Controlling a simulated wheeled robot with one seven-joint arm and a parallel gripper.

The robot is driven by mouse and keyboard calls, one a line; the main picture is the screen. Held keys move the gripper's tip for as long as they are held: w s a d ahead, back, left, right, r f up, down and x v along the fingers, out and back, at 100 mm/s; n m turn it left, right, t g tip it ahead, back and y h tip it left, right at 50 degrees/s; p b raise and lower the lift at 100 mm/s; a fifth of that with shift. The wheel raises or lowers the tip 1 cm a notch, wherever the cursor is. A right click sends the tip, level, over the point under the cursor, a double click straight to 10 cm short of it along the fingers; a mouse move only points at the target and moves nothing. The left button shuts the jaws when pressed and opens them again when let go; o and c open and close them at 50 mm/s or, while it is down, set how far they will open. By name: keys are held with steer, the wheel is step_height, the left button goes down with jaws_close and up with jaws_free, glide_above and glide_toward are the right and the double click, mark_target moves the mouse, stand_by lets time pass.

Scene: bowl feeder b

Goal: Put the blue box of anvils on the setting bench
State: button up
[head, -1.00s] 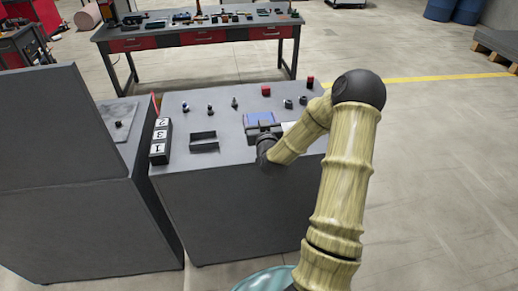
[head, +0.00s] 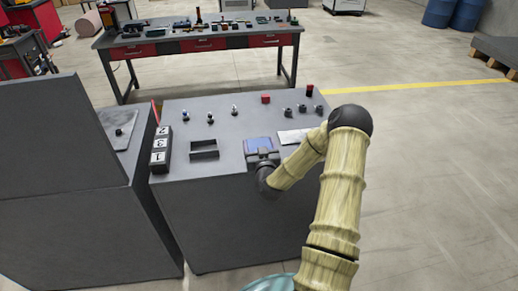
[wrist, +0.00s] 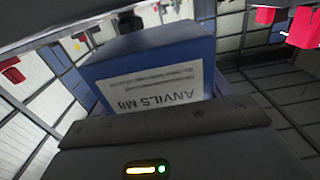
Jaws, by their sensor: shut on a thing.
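The blue box of anvils (head: 260,146) is at the front part of a grey cabinet's top in the head view. In the wrist view the box (wrist: 150,55) fills the middle, its white label reading "ANVILS M8". My gripper (head: 263,163) is shut on the box from the near side. I cannot tell whether the box touches the top or hangs just above it. A workbench with red drawers (head: 203,42) stands behind the cabinet, tools lying along its top. No label shows which surface is the setting bench.
The grey cabinet top (head: 225,130) carries a black open tray (head: 204,148), a numbered block (head: 160,150), a white sheet (head: 293,137), a red button (head: 266,98) and several knobs. A taller grey unit (head: 50,150) adjoins at left. Floor at right is clear.

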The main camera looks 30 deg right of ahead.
steer(key=shift+f, duration=0.95)
steer(key=shift+f, duration=0.1)
steer(key=o, duration=1.2)
steer(key=shift+s+a, duration=0.15)
steer(key=shift+s, duration=0.25)
steer(key=b+v, duration=0.3)
steer(key=v, duration=0.8)
steer(key=shift+s, duration=0.1)
